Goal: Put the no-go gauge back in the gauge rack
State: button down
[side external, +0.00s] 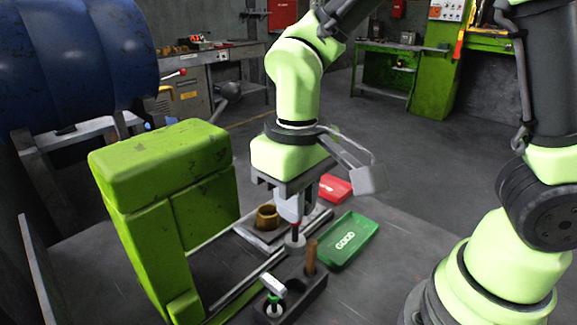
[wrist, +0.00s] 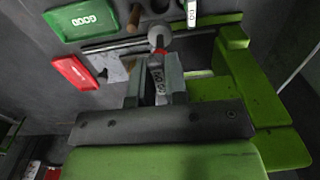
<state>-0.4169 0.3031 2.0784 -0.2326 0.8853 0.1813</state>
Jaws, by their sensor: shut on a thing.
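My gripper (side external: 290,200) is shut on the no-go gauge (side external: 295,231), which hangs upright with its red band and round grey end downward. In the wrist view, my gripper (wrist: 155,78) holds the gauge (wrist: 157,73) by its lettered white body. The gauge rack (side external: 307,299) is a dark block at the front of the bench, in front of the held gauge. It holds a white gauge with a green band (side external: 273,295) and a wooden handle (side external: 311,257). A dark empty hole shows between them. The gauge end is apart from the rack, behind it.
A green tray marked GOOD (side external: 350,240) lies right of the gauge, with a red tray (side external: 335,187) behind it. The green press frame (side external: 150,210) stands left. A brass ring (side external: 266,216) sits on a plate behind the gauge. Metal rails (side external: 240,290) run beside the rack.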

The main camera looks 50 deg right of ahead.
aim_at(295, 239)
jog(key=shift+f, duration=4)
jog(key=shift+f, duration=1.8)
jog(key=c, duration=1.1)
grip_release()
jog(key=shift+r, duration=5)
